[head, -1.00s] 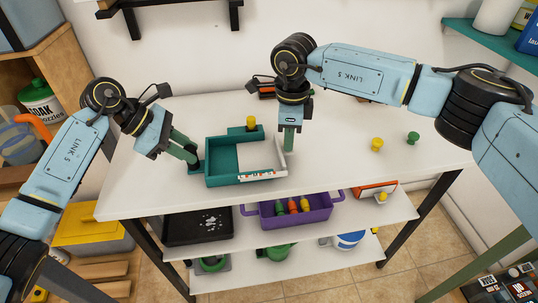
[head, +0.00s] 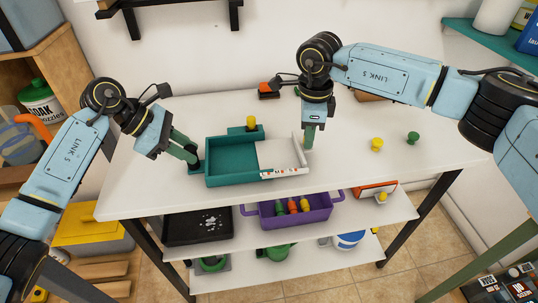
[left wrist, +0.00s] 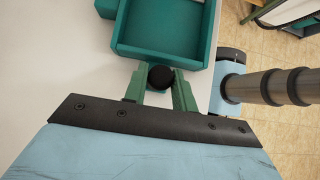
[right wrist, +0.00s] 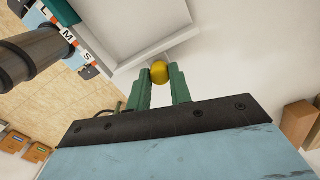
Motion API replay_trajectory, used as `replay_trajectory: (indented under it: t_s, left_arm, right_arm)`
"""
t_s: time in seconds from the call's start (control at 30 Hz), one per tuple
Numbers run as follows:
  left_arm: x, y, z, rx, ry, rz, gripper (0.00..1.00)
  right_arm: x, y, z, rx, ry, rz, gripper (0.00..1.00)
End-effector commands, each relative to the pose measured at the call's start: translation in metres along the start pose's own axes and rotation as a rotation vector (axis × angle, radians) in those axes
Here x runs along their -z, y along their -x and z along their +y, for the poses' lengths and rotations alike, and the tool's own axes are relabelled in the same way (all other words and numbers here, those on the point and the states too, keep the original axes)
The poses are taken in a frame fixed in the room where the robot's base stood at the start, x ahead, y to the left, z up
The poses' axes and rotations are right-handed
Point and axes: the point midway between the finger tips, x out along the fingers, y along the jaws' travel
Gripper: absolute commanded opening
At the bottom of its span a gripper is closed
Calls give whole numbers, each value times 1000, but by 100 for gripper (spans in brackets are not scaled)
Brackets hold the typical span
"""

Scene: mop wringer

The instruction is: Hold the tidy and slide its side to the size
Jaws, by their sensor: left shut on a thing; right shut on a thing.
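The tidy is a teal tray (head: 232,180) on the white table, with a white sliding side (head: 300,150) pulled out at its right. A strip with red and white size marks (head: 285,172) runs along the front edge; letters L, M and S show in the right wrist view (right wrist: 68,34). My left gripper (head: 193,160) is shut on a dark round knob (left wrist: 160,77) at the tray's left wall. My right gripper (head: 308,146) is shut on a yellow knob (right wrist: 159,71) at the outer face of the white side. That knob is hidden in the head view.
A yellow knob (head: 251,122) stands on a teal block behind the tray. A yellow peg (head: 377,144) and a green peg (head: 413,137) stand on the right of the table. An orange-and-black item (head: 268,90) lies at the back.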

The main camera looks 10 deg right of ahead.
Motion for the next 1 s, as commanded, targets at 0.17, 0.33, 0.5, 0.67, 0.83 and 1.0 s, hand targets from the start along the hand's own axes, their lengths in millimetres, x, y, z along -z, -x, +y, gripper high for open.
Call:
replay_trajectory:
  t_s: [0.17, 0.33, 0.5, 0.67, 0.83, 1.0]
  left_arm:
    - [2, 1, 0, -1, 3, 5, 0]
    - [2, 1, 0, -2, 3, 5, 0]
    - [2, 1, 0, -2, 3, 5, 0]
    - [2, 1, 1, -2, 4, 5, 0]
    - [2, 1, 1, -2, 4, 5, 0]
    - [2, 1, 1, -2, 4, 5, 0]
  right_arm:
    - [4, 0, -1, 1, -2, 3, 1]
    - [4, 0, -1, 1, -2, 3, 1]
    - [4, 0, -1, 1, -2, 3, 1]
    - [6, 0, -2, 0, -2, 3, 1]
    - [9, 0, -2, 0, -3, 3, 1]
    - [11, 0, -3, 0, -3, 3, 1]
